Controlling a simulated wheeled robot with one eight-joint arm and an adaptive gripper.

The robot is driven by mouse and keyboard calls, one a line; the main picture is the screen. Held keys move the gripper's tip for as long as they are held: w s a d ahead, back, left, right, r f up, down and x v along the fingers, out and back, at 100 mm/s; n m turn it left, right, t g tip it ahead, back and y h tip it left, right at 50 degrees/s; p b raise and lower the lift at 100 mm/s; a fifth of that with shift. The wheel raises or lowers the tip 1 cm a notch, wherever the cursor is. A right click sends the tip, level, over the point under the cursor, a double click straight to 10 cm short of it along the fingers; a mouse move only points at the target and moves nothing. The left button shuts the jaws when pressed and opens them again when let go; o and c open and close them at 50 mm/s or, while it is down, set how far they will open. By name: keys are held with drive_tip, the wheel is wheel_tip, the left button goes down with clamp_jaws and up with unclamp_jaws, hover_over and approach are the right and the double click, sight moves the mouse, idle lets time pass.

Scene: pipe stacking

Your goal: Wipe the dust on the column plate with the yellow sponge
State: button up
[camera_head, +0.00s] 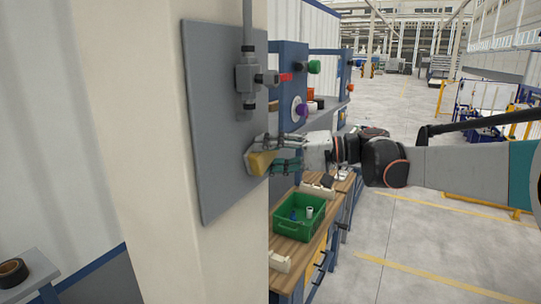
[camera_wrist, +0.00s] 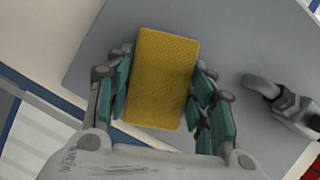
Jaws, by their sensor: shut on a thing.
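My gripper (camera_head: 272,157) is shut on the yellow sponge (camera_head: 258,163) in front of the grey column plate (camera_head: 222,130). In the wrist view the sponge (camera_wrist: 162,78) sits between the teal finger pads of my gripper (camera_wrist: 160,95), its broad face toward the camera and its far end against or close to the plate (camera_wrist: 235,45). I cannot tell whether it touches the plate. The sponge is at the plate's lower right part in the head view. No dust can be made out on the visible plate surface.
A grey pipe with a valve fitting (camera_head: 248,75) stands out from the plate above my gripper; a fitting (camera_wrist: 285,100) also shows right of the sponge in the wrist view. A green crate (camera_head: 299,214) stands on a wooden bench below. Open floor lies right.

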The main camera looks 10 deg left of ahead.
sight(216, 178)
drive_tip(key=shift+s+a, duration=0.85)
drive_tip(key=shift+s, duration=1.2)
drive_tip(key=shift+s+a, duration=0.85)
drive_tip(key=shift+s, duration=1.25)
drive_tip(key=shift+s+a, duration=0.85)
drive_tip(key=shift+s, duration=1.2)
drive_tip(key=shift+s+d, duration=0.35)
drive_tip(key=shift+d, duration=0.55)
drive_tip(key=shift+s+d, duration=0.4)
drive_tip(key=shift+d, duration=0.55)
drive_tip(key=shift+s+d, duration=0.35)
drive_tip(key=shift+d, duration=0.55)
drive_tip(key=shift+s+d, duration=0.3)
drive_tip(key=shift+d, duration=0.4)
drive_tip(key=shift+s+d, duration=0.3)
drive_tip(key=shift+d, duration=0.4)
